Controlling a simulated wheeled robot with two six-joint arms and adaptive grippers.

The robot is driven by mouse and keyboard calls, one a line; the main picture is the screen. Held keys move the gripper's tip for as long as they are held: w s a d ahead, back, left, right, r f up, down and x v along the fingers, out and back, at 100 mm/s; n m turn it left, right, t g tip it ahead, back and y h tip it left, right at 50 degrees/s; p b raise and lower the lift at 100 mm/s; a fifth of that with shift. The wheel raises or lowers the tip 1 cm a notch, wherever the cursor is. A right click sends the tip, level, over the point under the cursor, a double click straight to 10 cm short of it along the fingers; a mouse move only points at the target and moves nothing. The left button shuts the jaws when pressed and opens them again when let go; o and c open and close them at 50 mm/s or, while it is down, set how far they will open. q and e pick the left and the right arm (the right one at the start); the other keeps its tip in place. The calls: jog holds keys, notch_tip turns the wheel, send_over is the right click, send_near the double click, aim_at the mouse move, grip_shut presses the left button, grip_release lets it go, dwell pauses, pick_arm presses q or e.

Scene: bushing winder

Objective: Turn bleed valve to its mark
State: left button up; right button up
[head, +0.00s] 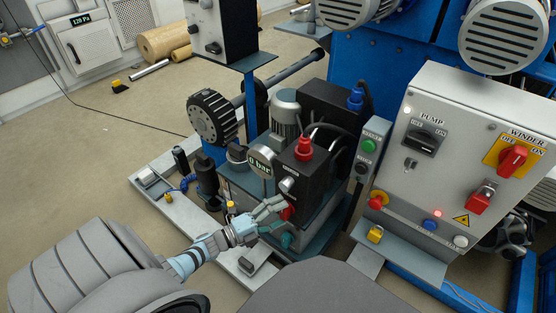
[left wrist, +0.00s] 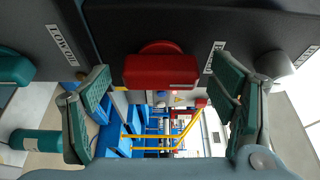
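A red valve knob (head: 288,212) sits on the front of the dark hydraulic block (head: 305,180), partly hidden by my left gripper (head: 272,218). In the left wrist view the red knob (left wrist: 160,68) shows as a broad handle across the gap between the fingers. Printed labels lie on both sides of it, too small to read surely. My left gripper (left wrist: 162,110) is open, one finger on each side of the knob's line. I cannot tell whether a finger touches it. I see no mark clearly. My right gripper is not in view.
A gauge (head: 261,163) reading 0 bar and a red-capped part (head: 304,148) stand close by. A teal knob (left wrist: 14,66) is left of the red one in the wrist view. The grey control panel (head: 455,160) rises to the right. Floor is open at left.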

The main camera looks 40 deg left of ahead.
pick_arm(q)
jog(key=v, duration=1.2)
